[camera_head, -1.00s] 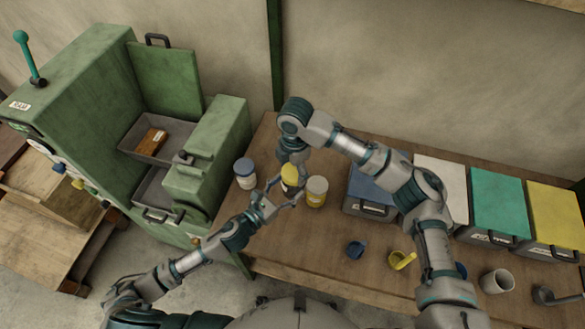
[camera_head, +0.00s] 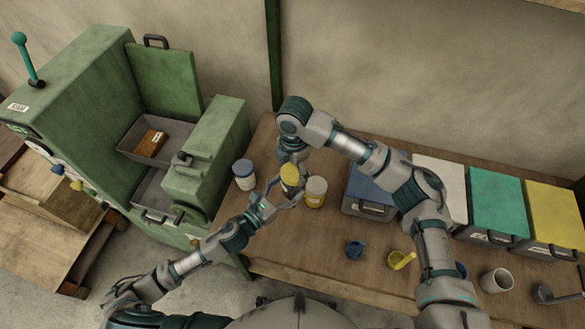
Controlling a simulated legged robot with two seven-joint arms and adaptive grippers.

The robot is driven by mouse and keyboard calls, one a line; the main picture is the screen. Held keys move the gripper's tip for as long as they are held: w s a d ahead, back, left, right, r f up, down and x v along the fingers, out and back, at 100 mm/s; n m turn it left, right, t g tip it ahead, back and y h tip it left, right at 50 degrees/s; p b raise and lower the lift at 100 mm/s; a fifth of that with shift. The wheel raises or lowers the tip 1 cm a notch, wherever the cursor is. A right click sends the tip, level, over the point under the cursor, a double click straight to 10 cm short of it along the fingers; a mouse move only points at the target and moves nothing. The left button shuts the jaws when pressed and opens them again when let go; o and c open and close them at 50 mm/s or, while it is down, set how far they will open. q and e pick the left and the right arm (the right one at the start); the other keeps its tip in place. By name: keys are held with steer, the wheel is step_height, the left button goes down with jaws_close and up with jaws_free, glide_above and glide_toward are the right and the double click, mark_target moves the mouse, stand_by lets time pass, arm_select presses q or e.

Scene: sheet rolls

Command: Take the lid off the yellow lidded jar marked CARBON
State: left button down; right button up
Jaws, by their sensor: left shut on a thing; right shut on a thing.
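The yellow-lidded jar (camera_head: 289,176) stands at the left part of the table, between a blue-lidded jar and a white-and-yellow jar. Its marking cannot be read from here. My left gripper (camera_head: 284,193) comes in from the lower left and is shut on the jar's body. My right gripper (camera_head: 291,164) reaches down from above and behind and is shut on the jar's yellow lid; its fingers are partly hidden by its own wrist. Lid and jar appear together; I see no clear gap between them.
The blue-lidded jar (camera_head: 244,174) stands close on the left, the white-and-yellow jar (camera_head: 316,191) close on the right. Lidded bins, including a blue one (camera_head: 369,207), line the table's right. A blue scoop (camera_head: 355,249), yellow scoop (camera_head: 401,260) and grey cup (camera_head: 497,280) lie in front. A green machine (camera_head: 225,135) stands left.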

arm_select(q)
steer(key=shift+s+d+f, duration=0.15)
steer(key=shift+s+d, duration=0.05)
arm_select(e)
steer(key=shift+a+r, duration=0.2)
steer(key=shift+r, duration=0.75)
arm_select(q)
steer(key=shift+w+a, duration=0.1)
steer(key=shift+a, duration=0.05)
arm_select(e)
steer(key=shift+d, duration=0.15)
